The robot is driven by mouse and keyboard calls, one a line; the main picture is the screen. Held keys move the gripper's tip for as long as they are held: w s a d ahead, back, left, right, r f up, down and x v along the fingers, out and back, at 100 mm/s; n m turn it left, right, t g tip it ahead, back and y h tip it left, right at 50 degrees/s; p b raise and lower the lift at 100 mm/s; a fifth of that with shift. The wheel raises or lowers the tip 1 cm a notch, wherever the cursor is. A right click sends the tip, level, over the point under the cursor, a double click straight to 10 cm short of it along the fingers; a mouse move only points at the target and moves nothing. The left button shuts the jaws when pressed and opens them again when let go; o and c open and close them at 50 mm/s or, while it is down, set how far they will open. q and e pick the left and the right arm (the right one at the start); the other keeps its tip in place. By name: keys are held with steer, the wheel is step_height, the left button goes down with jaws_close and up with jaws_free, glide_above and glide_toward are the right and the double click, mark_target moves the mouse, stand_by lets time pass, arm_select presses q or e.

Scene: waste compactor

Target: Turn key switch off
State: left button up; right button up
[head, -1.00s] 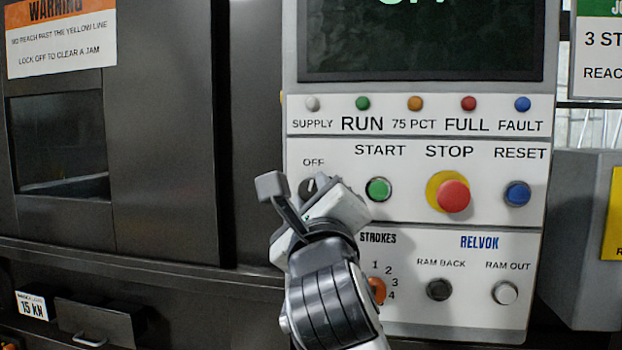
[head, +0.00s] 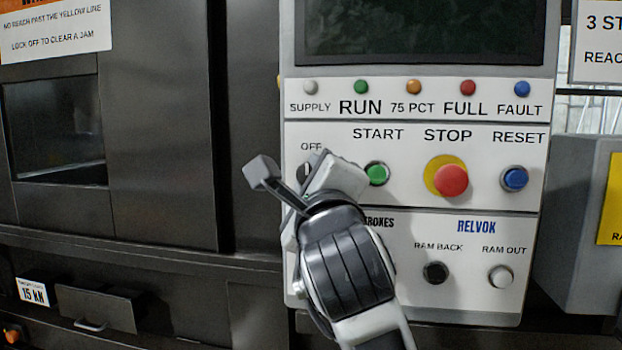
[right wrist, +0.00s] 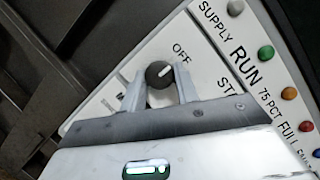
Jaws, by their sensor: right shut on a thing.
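The key switch (head: 303,173) is a round black knob under the OFF label (head: 311,146) on the white control panel; my gripper hides most of it in the head view. My right gripper (head: 312,178) is at the switch. In the right wrist view the knob (right wrist: 159,75) sits between the two fingers of my right gripper (right wrist: 159,88), which is shut on it. The white mark on the knob slants toward the OFF label (right wrist: 181,50). My left gripper is not in view.
The green START button (head: 376,174) is close to the right of my gripper. A dark screen (head: 420,32) is above. My gripper covers the strokes selector area.

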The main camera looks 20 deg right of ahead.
steer(key=o, duration=1)
steer(key=shift+c, duration=0.2)
arm_select(q)
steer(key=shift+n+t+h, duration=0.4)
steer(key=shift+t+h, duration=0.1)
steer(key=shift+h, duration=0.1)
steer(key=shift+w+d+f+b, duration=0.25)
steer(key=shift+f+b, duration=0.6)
steer(key=shift+b, duration=1.25)
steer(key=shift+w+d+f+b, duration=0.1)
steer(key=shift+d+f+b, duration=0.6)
steer(key=shift+b, duration=1.45)
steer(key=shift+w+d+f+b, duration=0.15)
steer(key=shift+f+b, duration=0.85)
steer(key=shift+b, duration=1.1)
arm_select(e)
steer(key=v, duration=1.6)
steer(key=shift+d, duration=0.15)
